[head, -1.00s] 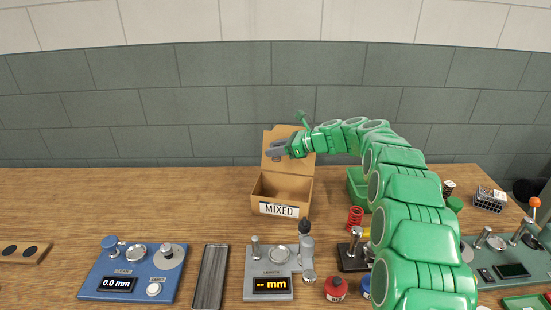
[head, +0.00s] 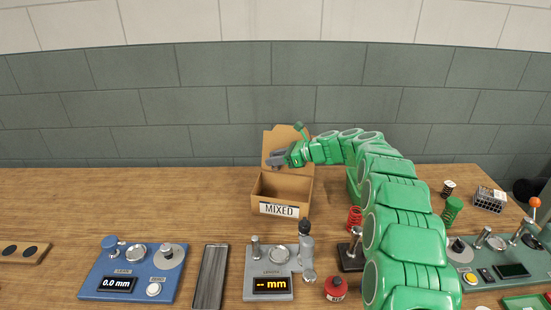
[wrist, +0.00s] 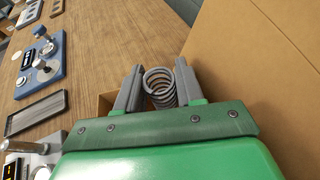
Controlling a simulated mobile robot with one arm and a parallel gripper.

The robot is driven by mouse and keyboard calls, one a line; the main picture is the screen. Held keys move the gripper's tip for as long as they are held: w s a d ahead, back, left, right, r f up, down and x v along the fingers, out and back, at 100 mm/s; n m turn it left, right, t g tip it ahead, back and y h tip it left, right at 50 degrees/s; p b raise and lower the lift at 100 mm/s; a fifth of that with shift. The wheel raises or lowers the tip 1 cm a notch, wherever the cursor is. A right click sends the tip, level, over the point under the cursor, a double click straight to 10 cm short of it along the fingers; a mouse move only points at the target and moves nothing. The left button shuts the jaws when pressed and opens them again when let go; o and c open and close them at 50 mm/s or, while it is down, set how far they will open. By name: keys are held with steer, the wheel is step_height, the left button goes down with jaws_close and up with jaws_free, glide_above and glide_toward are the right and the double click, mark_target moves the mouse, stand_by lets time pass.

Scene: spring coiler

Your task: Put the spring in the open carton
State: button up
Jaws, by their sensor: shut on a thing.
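A grey coil spring (wrist: 160,86) sits between the two grey fingers of my gripper (wrist: 157,88) in the wrist view; the gripper is shut on it. In the head view my gripper (head: 275,159) is over the open carton (head: 262,202), a brown cardboard box with a "MIXED" label on its front. Its raised back flap (head: 285,134) stands behind the gripper. The spring is too small to make out clearly in the head view. Part of the carton's inside (head: 280,186) shows below the gripper; I cannot see its floor fully.
A grey gauge (head: 270,288) reading "-- mm" stands in front of the carton, and a blue gauge (head: 118,284) at left. A dark tray (head: 211,275) lies between them. A red spring (head: 354,219) and green spring (head: 452,210) stand at right. The table left of the carton is clear.

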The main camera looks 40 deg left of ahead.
steer(key=shift+f, duration=0.6)
steer(key=o, duration=0.8)
steer(key=shift+c, duration=0.2)
steer(key=shift+r, duration=0.1)
steer(key=shift+r, duration=0.3)
steer(key=v, duration=1.2)
steer(key=shift+r, duration=0.15)
